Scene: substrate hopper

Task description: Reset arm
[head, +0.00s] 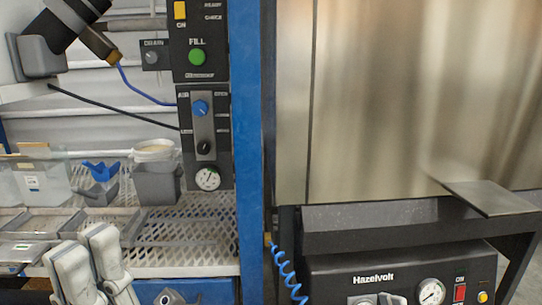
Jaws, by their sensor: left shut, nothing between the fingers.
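My left gripper (86,243) is in the bottom left of the head view, its two pale grey fingers side by side and pointing up. It is shut with nothing held between the fingers. It is in front of the perforated metal shelf. The rest of my left arm is cut off by the lower edge of the picture. My right gripper is not in view.
The shelf (205,232) holds a clear bin (40,182), a blue-handled scoop (100,185) and a grey container (157,182). A control panel (205,130) and blue post (250,130) stand beside it. A steel hopper (400,90) is above a black Hazelvolt unit (400,272).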

